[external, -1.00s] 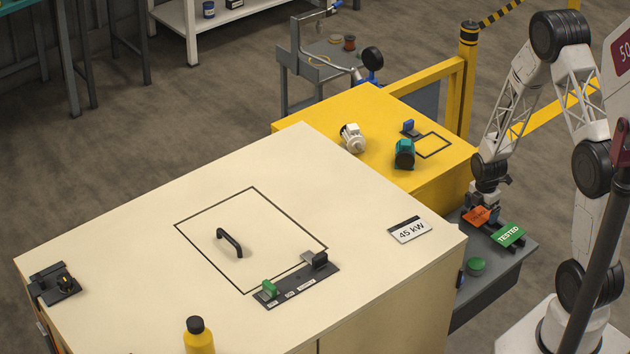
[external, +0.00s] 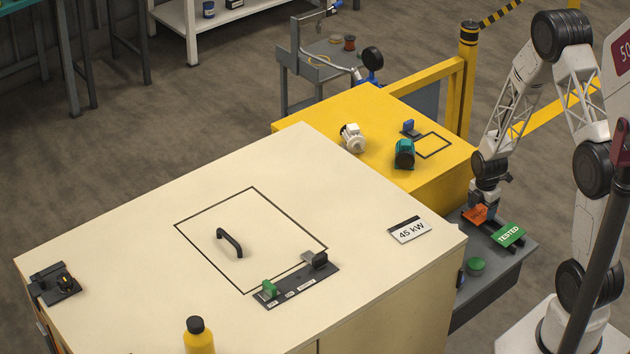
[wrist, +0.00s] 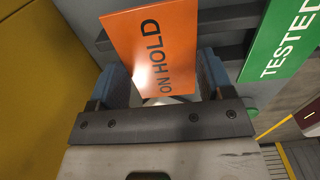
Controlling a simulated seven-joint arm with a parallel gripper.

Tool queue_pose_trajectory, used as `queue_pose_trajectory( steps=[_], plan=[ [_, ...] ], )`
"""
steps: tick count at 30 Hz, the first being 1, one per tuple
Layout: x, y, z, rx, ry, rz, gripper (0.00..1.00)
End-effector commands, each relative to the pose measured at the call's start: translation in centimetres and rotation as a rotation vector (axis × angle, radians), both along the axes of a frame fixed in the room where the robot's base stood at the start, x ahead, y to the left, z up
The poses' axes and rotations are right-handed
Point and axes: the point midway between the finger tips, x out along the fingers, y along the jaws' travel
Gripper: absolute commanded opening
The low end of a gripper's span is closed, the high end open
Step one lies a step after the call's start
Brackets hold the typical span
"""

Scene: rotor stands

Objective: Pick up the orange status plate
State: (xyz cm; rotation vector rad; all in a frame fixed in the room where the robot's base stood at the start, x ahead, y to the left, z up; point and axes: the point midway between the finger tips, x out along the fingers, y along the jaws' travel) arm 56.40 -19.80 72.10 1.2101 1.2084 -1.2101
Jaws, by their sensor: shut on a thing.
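The orange status plate (wrist: 155,40), lettered "ON HOLD", shows in the wrist view between the two blue finger pads of my gripper (wrist: 164,80). My gripper is shut on it. In the external view the orange plate (external: 475,213) is partly hidden by my gripper (external: 483,207), at the dark rack on the grey side shelf. I cannot tell whether the plate is clear of its rack.
The green "TESTED" plate (external: 508,234) stands close beside it, to the right, and also shows in the wrist view (wrist: 285,40). A green round button (external: 476,265) is on the grey shelf (external: 495,285). The yellow cabinet (external: 350,110) rises just left of my gripper.

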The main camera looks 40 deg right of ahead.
Motion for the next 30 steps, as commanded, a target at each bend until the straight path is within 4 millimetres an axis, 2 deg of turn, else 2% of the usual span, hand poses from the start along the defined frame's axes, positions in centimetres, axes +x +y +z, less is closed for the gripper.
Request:
queue_pose_trajectory(
  steps=[8,24,30],
  plan=[
    [0.0,0.0,2.8,-0.001,-0.003,0.0,0.49],
    [-9.2,3.2,3.6,0.0,0.0,0.0,0.49],
    [-12.1,4.3,3.9,0.0,-0.001,0.0,0.49]
  ],
)
